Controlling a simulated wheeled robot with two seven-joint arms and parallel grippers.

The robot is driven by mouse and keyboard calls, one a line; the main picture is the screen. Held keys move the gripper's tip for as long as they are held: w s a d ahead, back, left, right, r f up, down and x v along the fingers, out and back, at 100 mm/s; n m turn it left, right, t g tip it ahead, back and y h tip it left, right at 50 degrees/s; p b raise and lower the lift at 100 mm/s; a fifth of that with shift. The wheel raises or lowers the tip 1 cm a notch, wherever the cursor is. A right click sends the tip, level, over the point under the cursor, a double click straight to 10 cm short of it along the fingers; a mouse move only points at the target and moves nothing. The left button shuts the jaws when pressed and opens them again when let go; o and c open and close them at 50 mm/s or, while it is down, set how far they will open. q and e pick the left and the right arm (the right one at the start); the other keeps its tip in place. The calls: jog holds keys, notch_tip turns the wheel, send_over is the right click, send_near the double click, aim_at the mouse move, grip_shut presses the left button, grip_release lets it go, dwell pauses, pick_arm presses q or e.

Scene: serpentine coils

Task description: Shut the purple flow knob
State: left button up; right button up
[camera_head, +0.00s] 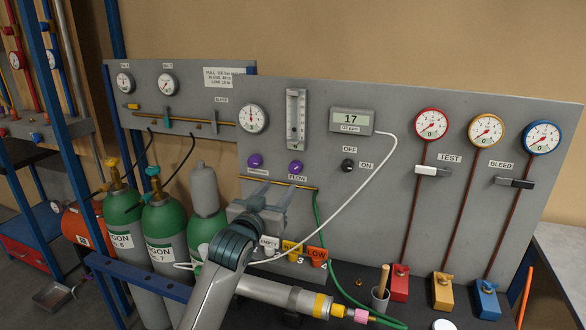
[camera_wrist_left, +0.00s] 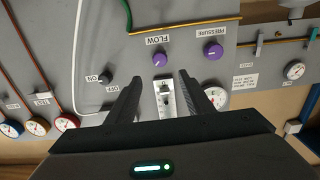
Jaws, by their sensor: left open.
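The purple flow knob (camera_head: 296,168) sits on the grey panel (camera_head: 340,190), above its FLOW label and below the clear flow tube. In the left wrist view, upside down, the flow knob (camera_wrist_left: 160,59) shows ahead of the jaws with a white mark on its face. My left gripper (camera_head: 275,188) is open and empty, just below the purple knobs in the head view. In the wrist view its fingertips (camera_wrist_left: 160,82) are apart, and no finger touches the knob there. My right gripper is not in view.
The purple pressure knob (camera_head: 254,161) is close to the left. The flow tube (camera_head: 297,118), black OFF/ON knob (camera_head: 348,165), white cable (camera_head: 368,188) and green hose (camera_head: 318,215) are near. Green argon cylinders (camera_head: 165,226) stand at left. Valve lines occupy the right.

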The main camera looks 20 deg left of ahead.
aim_at(294, 168)
pick_arm(q)
jog(key=w+p, duration=0.3)
jog(key=w, duration=1)
jog(key=shift+d, duration=0.2)
jog(key=c, duration=1)
